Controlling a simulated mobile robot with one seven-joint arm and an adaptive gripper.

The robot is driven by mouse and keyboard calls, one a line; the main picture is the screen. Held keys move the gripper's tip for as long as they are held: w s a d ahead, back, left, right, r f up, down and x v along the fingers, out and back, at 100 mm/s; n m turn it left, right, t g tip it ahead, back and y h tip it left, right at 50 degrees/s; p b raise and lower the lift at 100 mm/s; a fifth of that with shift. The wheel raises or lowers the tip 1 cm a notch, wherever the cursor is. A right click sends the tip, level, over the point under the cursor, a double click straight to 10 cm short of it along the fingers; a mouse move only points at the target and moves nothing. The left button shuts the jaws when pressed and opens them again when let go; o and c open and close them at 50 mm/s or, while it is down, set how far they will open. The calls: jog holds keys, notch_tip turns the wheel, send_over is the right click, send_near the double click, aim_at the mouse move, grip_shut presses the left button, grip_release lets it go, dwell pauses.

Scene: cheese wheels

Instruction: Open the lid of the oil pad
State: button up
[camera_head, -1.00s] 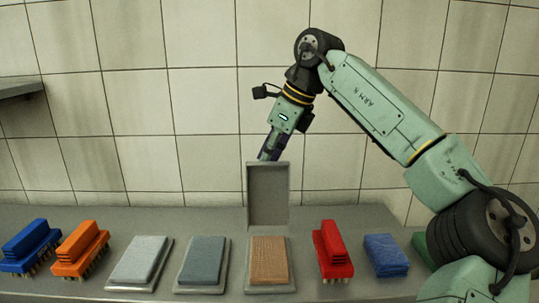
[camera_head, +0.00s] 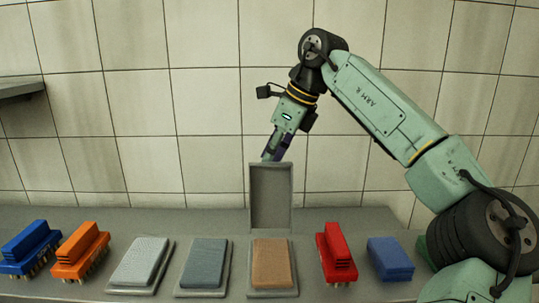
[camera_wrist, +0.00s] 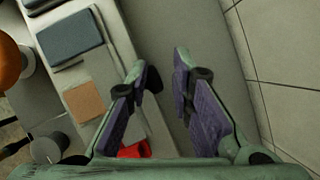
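The pad with the brown-orange surface (camera_head: 271,264) lies in a grey tray on the counter in the head view. Its grey lid (camera_head: 270,197) stands upright, open, at the tray's back edge. The brown pad also shows in the wrist view (camera_wrist: 85,102). My gripper (camera_wrist: 163,76) points down behind the lid's top edge in the head view; its fingertips are hidden there by the lid. In the wrist view its two purple-padded fingers are apart with nothing between them. I cannot tell whether a finger touches the lid.
A blue-grey pad (camera_head: 204,265) and a light grey pad (camera_head: 140,262) lie to the left, then orange (camera_head: 80,252) and blue (camera_head: 30,250) brushes. A red brush (camera_head: 337,253) and a blue block (camera_head: 390,259) lie to the right. A tiled wall (camera_head: 200,100) stands behind the counter.

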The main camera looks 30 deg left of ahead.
jog(key=shift+o, duration=0.5)
jog(key=v, duration=1.2)
jog(key=shift+s, duration=0.2)
jog(key=shift+f, duration=0.1)
